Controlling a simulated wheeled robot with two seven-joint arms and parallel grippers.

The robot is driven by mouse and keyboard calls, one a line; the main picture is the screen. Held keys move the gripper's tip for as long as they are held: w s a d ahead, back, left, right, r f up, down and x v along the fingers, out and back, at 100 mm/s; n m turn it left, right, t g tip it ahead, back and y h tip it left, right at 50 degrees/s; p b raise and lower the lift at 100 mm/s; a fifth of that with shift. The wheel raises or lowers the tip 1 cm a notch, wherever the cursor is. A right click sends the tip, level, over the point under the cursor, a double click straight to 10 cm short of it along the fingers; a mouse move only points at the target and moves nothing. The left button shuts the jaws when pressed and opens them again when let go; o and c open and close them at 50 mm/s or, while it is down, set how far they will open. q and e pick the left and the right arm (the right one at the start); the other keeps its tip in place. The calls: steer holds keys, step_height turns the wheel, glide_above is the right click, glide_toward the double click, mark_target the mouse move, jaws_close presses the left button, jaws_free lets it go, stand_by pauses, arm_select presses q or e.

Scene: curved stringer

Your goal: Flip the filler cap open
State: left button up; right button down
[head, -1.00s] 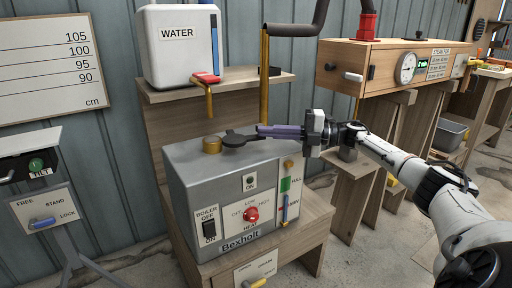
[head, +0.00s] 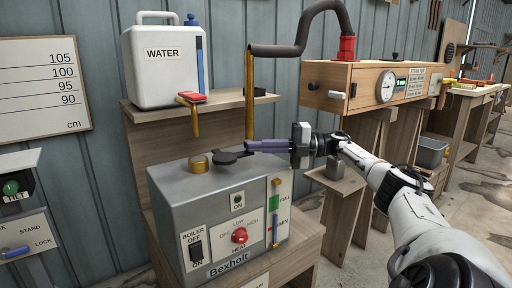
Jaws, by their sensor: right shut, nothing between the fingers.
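The grey Bexholt boiler (head: 215,218) stands on a wooden stand. On its top is a short brass filler neck (head: 198,163), which looks uncovered. The dark, round, flat filler cap (head: 228,158) lies just right of the neck, with a dark arm or tab reaching further right. My right gripper (head: 249,146) is shut and empty. Its purple fingers point left, at or just above the cap's right part; I cannot tell whether they touch it. My left gripper is not in view.
A white water container (head: 163,65) stands on a shelf behind the boiler, with a red-handled brass tap (head: 193,104) over the boiler's back. A brass upright pipe (head: 250,95) rises behind my fingers. A wooden gauge box (head: 365,86) is at the right.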

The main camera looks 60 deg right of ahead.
steer(key=shift+w+d+r+m+t+h, duration=0.1)
steer(key=shift+d+r+m+t+h, duration=0.2)
steer(key=shift+d, duration=0.25)
steer(key=shift+w+d+r+m+t+h, duration=0.1)
steer(key=shift+d+r+m+t+h, duration=0.1)
steer(key=shift+d+h, duration=0.3)
steer(key=shift+g+y, duration=0.3)
steer(key=shift+y, duration=0.1)
steer(key=v, duration=0.5)
steer(key=shift+s+a+f, duration=0.15)
steer(key=shift+a+f, duration=0.15)
steer(key=shift+s+f+n, duration=0.1)
steer(key=shift+s+n, duration=0.3)
steer(key=shift+s, duration=0.2)
steer(key=shift+s+d, duration=0.1)
steer(key=shift+s, duration=0.2)
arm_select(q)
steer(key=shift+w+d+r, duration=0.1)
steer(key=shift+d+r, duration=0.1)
arm_select(e)
steer(key=shift+s+y, duration=0.1)
steer(key=shift+y, duration=0.3)
steer(key=shift+f, duration=0.1)
